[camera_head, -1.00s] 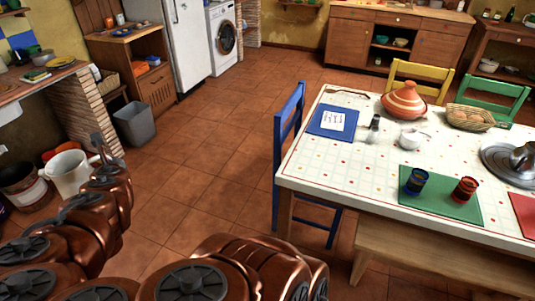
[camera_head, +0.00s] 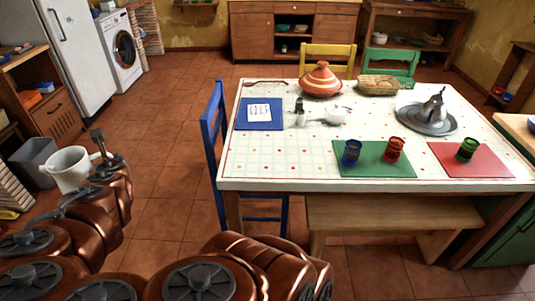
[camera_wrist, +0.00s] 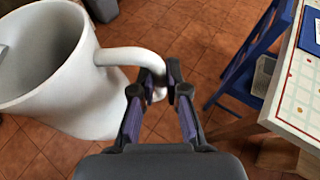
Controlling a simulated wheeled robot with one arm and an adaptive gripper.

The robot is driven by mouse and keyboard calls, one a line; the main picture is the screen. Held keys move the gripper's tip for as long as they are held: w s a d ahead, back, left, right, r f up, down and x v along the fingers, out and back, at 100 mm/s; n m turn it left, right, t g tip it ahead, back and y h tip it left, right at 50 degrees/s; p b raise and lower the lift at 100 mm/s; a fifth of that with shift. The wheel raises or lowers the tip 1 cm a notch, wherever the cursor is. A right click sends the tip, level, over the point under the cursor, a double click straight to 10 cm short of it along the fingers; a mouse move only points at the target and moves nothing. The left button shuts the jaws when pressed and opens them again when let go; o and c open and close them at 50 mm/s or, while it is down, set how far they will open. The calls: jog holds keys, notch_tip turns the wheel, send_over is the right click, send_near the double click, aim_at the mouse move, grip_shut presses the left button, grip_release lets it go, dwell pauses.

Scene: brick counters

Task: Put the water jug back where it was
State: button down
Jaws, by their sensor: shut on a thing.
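The white water jug (camera_head: 66,172) is at the left of the head view, beside my copper-coloured arm. It also fills the left of the wrist view (camera_wrist: 75,95), where its open top shows and it looks roughly upright. My gripper (camera_wrist: 160,88) is shut on the jug's handle, with one dark fingertip on each side of it. In the head view my gripper (camera_head: 101,150) is small and partly lost against the arm. The jug appears held up off the tiled floor.
A dining table (camera_head: 290,165) stands ahead, with a blue chair (camera_head: 212,135) at its left end and a wooden bench (camera_head: 390,212) in front. A grey bin (camera_head: 35,160) and a wooden cabinet (camera_head: 45,98) are at left. Open tiled floor (camera_head: 165,120) lies between.

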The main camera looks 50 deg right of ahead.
jog(key=f+b, duration=0.3)
jog(key=b, duration=0.1)
jog(key=f+b, duration=0.2)
jog(key=shift+w+d+f, duration=0.3)
jog(key=shift+d, duration=0.05)
jog(key=s+d+f+m+g+h+b, duration=0.1)
jog(key=d+f+m+g+h+b, duration=0.2)
jog(key=d, duration=0.5)
jog(key=s+d+f+m+g+h+b, duration=0.1)
jog(key=d+m+h+b, duration=0.2)
jog(key=d+b, duration=0.35)
jog(key=s+d+r+m+g+h+p, duration=0.1)
jog(key=s+d+r+m+g, duration=0.1)
jog(key=s+d+m+g, duration=0.75)
jog(key=s+d+r+m+g+h, duration=0.15)
jog(key=s+d+m+g, duration=0.4)
jog(key=s+d, duration=0.7)
jog(key=s+d+f, duration=0.1)
jog(key=d+f, duration=0.1)
jog(key=d, duration=0.5)
jog(key=s+d+f+b, duration=0.1)
jog(key=d+f, duration=0.1)
jog(key=d, duration=0.5)
jog(key=shift+s+d+f+n+b, duration=0.2)
jog(key=shift+s+d+n+b, duration=0.1)
jog(key=shift+d+n, duration=0.1)
jog(key=shift+y, duration=0.25)
